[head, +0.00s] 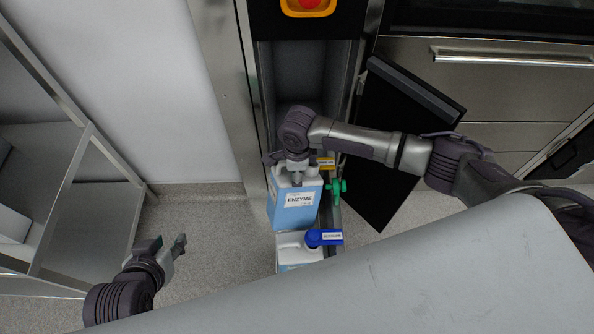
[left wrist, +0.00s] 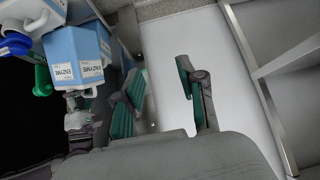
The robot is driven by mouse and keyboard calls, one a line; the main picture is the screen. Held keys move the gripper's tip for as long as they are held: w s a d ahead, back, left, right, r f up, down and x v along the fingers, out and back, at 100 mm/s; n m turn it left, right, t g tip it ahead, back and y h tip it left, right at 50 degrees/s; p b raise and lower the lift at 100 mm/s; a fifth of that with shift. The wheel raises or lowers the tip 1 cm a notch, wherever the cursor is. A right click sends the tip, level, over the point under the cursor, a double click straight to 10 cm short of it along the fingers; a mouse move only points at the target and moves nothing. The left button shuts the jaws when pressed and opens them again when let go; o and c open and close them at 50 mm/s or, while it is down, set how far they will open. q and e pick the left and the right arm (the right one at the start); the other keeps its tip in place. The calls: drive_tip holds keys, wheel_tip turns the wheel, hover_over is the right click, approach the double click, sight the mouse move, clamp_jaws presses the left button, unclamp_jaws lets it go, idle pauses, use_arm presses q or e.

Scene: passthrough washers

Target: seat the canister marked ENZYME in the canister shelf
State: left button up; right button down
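The ENZYME canister (head: 293,212) is a pale blue and white jug with a white label, upright in front of the open cabinet bay (head: 300,75). It also shows in the left wrist view (left wrist: 82,48). My right gripper (head: 296,178) is on its top, the fingers closed around the handle area; the grip is partly hidden. A second canister (head: 290,255) with a blue cap stands nearer me, its lower part hidden. I cannot tell whether the ENZYME canister's base touches the shelf. My left gripper (head: 172,250) is open and empty at the lower left, apart from both canisters.
A dark open door panel (head: 395,135) is further right. A metal rack (head: 75,205) stands at the left. The floor (head: 215,225) between rack and canisters is clear.

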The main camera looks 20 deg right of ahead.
sight(298, 194)
drive_tip(key=shift+g, duration=0.7)
drive_tip(key=s+f, duration=0.2)
drive_tip(key=f, duration=0.1)
drive_tip(key=s+a+f, duration=0.1)
drive_tip(key=s+f, duration=0.1)
drive_tip(key=shift+w+d+f, duration=0.1)
drive_tip(key=shift+f, duration=0.1)
drive_tip(key=shift+r, duration=0.15)
drive_tip(key=shift+d+b, duration=0.1)
drive_tip(key=shift+b, duration=0.25)
drive_tip(key=shift+f, duration=0.2)
drive_tip(key=shift+w+f+b, duration=0.1)
drive_tip(key=shift+f+b, duration=0.15)
drive_tip(key=shift+b, duration=0.4)
drive_tip(key=shift+f+b, duration=0.25)
drive_tip(key=shift+b, duration=0.15)
drive_tip(key=shift+f, duration=0.15)
use_arm(q)
drive_tip(key=w+d+r+t+h, duration=0.2)
drive_tip(key=w+r+t, duration=0.5)
drive_tip(key=r, duration=0.4)
drive_tip(key=shift+d+t, duration=0.7)
drive_tip(key=shift+d, duration=0.15)
use_arm(e)
drive_tip(key=shift+f, duration=0.1)
